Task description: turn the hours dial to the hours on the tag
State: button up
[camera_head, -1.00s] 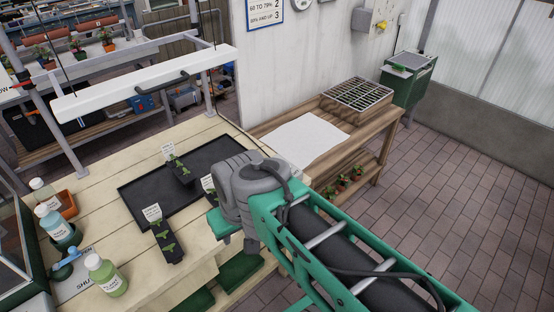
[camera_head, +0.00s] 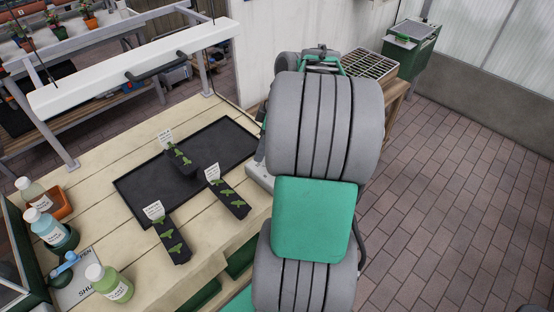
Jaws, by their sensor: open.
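No hours dial can be made out. Small white tags stand in the black seedling strips on the pale bench: a back tag (camera_head: 165,137), a middle tag (camera_head: 212,172) and a front tag (camera_head: 153,210). Their print is too small to read, and I cannot tell whether any is the task's tag. My arm rises large through the middle of the view, right of the strips. My gripper cannot be made out; the arm's grey and green links cover the area behind them.
A white lamp bar (camera_head: 135,66) hangs over the bench (camera_head: 95,165) and black tray (camera_head: 230,136). Bottles, including a green one (camera_head: 110,284), and a blue-handled valve (camera_head: 66,262) stand at left. A slatted rack (camera_head: 368,63) and green box (camera_head: 410,47) are behind. The brick floor at right is clear.

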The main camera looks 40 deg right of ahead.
jog(key=s+d+f+n, duration=0.2)
jog(key=s+d, duration=0.1)
jog(key=d, duration=0.4)
jog(key=x, duration=0.7)
jog(key=shift+a+f, duration=0.1)
jog(key=shift+a, duration=0.25)
jog(key=shift+c, duration=0.4)
jog(key=shift+t+y, duration=0.3)
grip_shut()
